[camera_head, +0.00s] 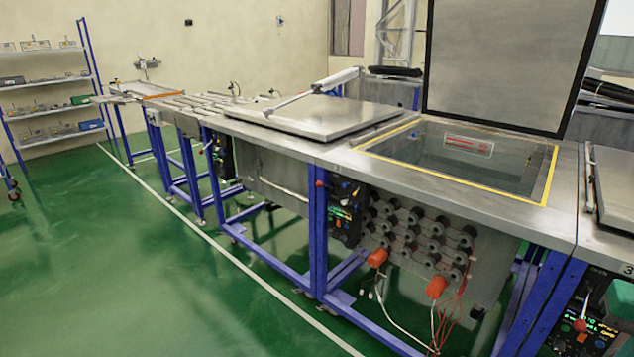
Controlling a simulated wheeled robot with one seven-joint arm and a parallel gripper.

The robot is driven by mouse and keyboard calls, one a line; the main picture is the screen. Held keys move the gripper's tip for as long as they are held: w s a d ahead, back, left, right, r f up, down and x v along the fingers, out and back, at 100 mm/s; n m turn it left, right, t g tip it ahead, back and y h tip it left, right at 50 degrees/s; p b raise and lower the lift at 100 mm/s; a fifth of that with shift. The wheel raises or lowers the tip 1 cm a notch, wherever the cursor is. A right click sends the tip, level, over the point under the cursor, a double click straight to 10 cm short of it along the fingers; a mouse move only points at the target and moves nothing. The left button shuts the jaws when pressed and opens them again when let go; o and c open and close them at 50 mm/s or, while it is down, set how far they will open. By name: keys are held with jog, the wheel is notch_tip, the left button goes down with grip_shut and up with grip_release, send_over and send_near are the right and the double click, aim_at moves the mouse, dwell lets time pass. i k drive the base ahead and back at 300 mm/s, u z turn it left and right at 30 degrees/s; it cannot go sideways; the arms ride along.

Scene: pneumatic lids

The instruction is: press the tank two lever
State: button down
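A small lever with a red knob (320,184) sticks out at the panel's upper left. A small mark above this panel is too small to read surely. My gripper is not in view.
The tank to the left has its lid (315,115) down and its own panel (220,155). Another panel (580,325) with a red-knobbed lever is at the lower right, near a "3". Orange plugs and cables (436,288) hang under the middle tank. Green floor (130,260) is clear.

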aim_at(319, 184)
jog(key=u, duration=0.4)
jog(key=i, duration=1.05)
jog(key=z, duration=0.35)
